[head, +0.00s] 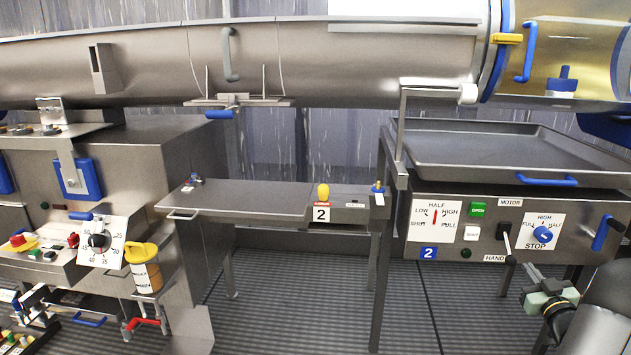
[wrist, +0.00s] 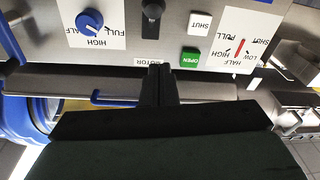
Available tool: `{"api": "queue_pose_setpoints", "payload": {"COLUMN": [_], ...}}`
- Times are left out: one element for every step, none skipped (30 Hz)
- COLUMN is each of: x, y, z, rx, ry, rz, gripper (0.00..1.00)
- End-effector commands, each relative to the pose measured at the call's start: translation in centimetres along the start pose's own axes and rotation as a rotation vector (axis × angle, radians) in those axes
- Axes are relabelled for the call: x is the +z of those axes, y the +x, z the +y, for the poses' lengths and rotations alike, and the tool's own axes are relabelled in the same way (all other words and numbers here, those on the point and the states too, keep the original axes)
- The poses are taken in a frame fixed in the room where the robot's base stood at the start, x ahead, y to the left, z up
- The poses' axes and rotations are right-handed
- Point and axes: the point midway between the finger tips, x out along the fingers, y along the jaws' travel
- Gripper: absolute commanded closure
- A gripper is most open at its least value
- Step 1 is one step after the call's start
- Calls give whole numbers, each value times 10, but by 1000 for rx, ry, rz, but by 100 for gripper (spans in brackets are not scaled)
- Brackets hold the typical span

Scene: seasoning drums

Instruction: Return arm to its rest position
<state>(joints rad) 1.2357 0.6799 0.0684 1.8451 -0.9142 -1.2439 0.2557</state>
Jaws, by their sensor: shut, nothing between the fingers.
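My gripper (wrist: 158,72) shows in the wrist view with its two dark fingers together and nothing between them. It points toward the control panel, which appears upside down there. In the head view, part of my arm (head: 597,325) rises at the bottom right corner, in front of the right panel (head: 480,238). The fingertips cannot be made out clearly in that view. No gap between fingers and panel can be judged from the wrist view.
The panel carries a black-knobbed lever (head: 506,240), a blue knob (head: 543,235), a green button (head: 478,210) and a blue handle (head: 601,232). A steel tray (head: 500,150) lies above it. A lower steel table (head: 260,195) stands left.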

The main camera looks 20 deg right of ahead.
Motion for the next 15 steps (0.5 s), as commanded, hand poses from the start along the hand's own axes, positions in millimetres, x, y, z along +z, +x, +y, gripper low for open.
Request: {"api": "queue_pose_setpoints", "payload": {"x": [-15, -23, -36, -48, -61, -80, -94, -109, -126, -138, -149, -163, -173, -183, -195], "y": [9, 16, 26, 34, 42, 50, 55, 57, 55, 52, 46, 35, 24, 13, -4], "z": [-9, -16, -29, -41, -56, -78, -96, -116, -142, -160, -179, -204, -221, -238, -260], "rx": [-5, -4, -4, -3, -1, 0, 1, 1, 0, -3, -8, -17, -25, -37, -55], "ry": [-5, -7, -12, -16, -19, -23, -27, -29, -30, -32, -31, -31, -31, -30, -30], "rz": [-16, -36, -75, -110, -152, -217, -271, -327, -406, -463, -521, -596, -652, -706, -778], "gripper": [100, 100, 100, 100, 100, 100, 100, 100, 100, 100, 100, 100, 100, 100, 100]}}
